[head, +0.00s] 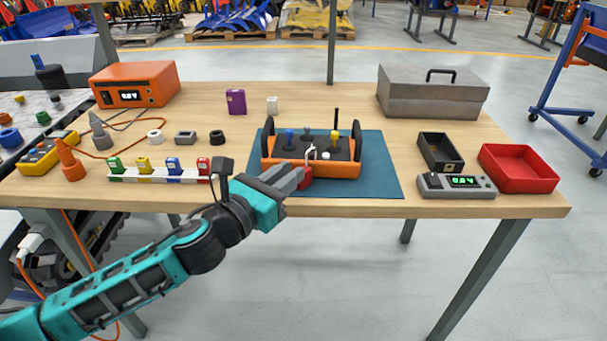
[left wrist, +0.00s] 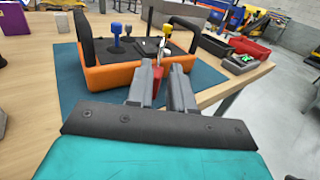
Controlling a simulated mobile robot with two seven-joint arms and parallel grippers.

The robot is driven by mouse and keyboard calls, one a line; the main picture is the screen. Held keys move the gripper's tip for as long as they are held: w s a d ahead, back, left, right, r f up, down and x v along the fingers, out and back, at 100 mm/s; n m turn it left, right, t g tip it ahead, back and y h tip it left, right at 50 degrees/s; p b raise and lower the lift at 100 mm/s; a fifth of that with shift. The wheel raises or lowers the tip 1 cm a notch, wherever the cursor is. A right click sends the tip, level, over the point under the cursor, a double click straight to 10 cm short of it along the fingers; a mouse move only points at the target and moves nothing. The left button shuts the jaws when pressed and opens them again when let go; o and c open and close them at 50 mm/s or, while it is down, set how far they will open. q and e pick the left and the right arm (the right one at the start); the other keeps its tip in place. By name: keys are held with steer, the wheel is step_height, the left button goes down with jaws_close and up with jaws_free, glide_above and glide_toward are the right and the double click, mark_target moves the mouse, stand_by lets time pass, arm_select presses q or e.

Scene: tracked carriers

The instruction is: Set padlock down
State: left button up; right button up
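The red padlock (head: 306,179) with a pale shackle is at the tip of my left gripper (head: 290,177), just in front of the orange control box (head: 336,170). In the left wrist view, the padlock (left wrist: 158,86) shows between the two dark fingers of the left gripper (left wrist: 162,80), which look closed on it. Whether it touches the box or the blue mat (head: 382,184) cannot be told. My right gripper is not in view.
Joysticks and black handles rise from the box. Left of the mat, a strip (head: 150,178) holds several coloured tags. To the right are a scale (head: 455,186), a black tray (head: 440,152) and a red bin (head: 518,168). The mat's right part is clear.

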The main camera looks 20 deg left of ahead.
arm_select(q)
steer(key=shift+r+x, duration=0.2)
steer(key=shift+x, duration=3)
steer(key=shift+d, duration=0.1)
jaws_close()
